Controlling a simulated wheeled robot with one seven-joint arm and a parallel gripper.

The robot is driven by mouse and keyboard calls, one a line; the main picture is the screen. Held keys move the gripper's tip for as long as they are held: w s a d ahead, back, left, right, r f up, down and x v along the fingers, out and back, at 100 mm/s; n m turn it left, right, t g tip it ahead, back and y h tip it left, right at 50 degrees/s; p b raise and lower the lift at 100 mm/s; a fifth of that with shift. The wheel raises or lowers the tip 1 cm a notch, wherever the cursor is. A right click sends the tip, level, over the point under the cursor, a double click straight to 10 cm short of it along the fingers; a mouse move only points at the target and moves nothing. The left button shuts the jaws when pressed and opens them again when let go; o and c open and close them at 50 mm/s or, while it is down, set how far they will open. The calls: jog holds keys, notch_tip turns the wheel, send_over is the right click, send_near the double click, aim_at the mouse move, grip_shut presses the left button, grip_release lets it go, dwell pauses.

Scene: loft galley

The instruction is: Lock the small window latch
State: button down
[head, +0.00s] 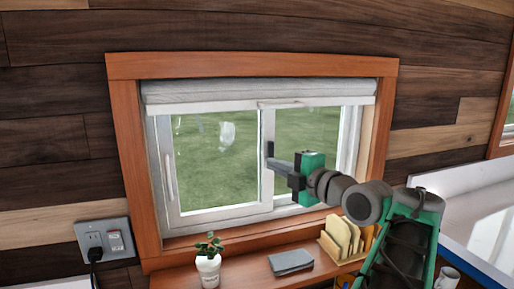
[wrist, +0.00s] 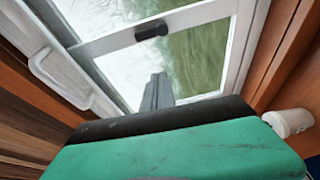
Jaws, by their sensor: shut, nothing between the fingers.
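The small window latch is a dark, short bar (head: 270,149) on the white middle stile of the sliding window (head: 266,185). It lies roughly along the stile; I cannot tell whether it is locked. In the wrist view the latch (wrist: 151,30) is fully visible beyond my fingertips. My gripper (head: 270,163) is shut and empty, its grey fingers pointing left toward the stile. In the head view the fingertips overlap the latch's lower end. In the wrist view the fingers (wrist: 160,76) appear apart from the latch, in front of the glass.
A white pull handle (head: 169,176) is on the window's left side. A rolled shade (head: 250,91) hangs at the top. Below stand a potted plant (head: 208,262), a dark flat case (head: 291,262) and a file holder (head: 343,238). An outlet with a plug (head: 103,240) is at left.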

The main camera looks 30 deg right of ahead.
aim_at(261, 146)
jog(key=shift+s+d+r+n, duration=0.15)
jog(key=shift+s+r+n, duration=0.3)
jog(key=shift+r, duration=0.15)
jog(key=shift+w, duration=0.1)
jog(key=w+p, duration=0.1)
jog(key=w, duration=0.2)
jog(key=w+p, duration=0.1)
jog(key=w, duration=0.2)
jog(key=w+a+p, duration=0.1)
jog(key=w+p, duration=0.1)
jog(key=w, duration=0.1)
jog(key=shift+r, duration=0.2)
jog(key=d+p, duration=0.1)
jog(key=d, duration=0.2)
jog(key=shift+d+f+p, duration=0.1)
jog(key=shift+d+p, duration=0.2)
jog(key=shift+p, duration=0.05)
jog(key=shift+s+d+f, duration=0.1)
jog(key=shift+s+d, duration=0.05)
jog(key=shift+d, duration=0.1)
jog(key=shift+d+f, duration=0.1)
